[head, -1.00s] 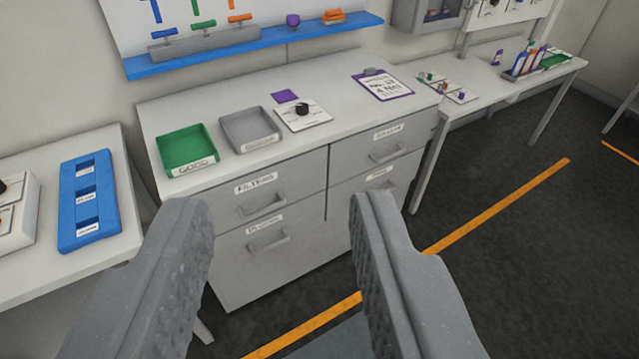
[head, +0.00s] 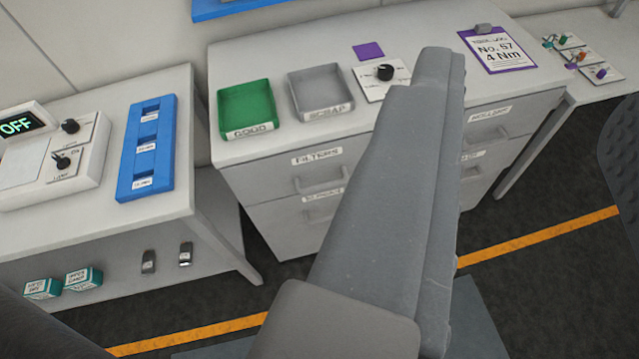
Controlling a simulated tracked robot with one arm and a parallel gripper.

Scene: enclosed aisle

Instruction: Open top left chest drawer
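The top left drawer (head: 275,185) of the grey chest (head: 225,80) carries a "FILTERS" label and is closed, its front flush. Its bar handle (head: 322,185) is visible, with its right end close to my left finger in the picture. My gripper (head: 535,90) is open and empty. Its left finger crosses the middle of the picture, hiding part of the chest front. Its right finger shows only partly at the right edge. The fingers are not around the handle. A lower left drawer is partly hidden, and right-hand drawers show beyond the finger.
A green tray (head: 223,100), a grey scrap tray (head: 296,100), a knob panel (head: 365,90) and a clipboard (head: 518,60) lie on the chest top. A left bench (head: 100,215) holds a blue rack (head: 133,165) and a switch box (head: 60,190). An orange line marks the dark floor.

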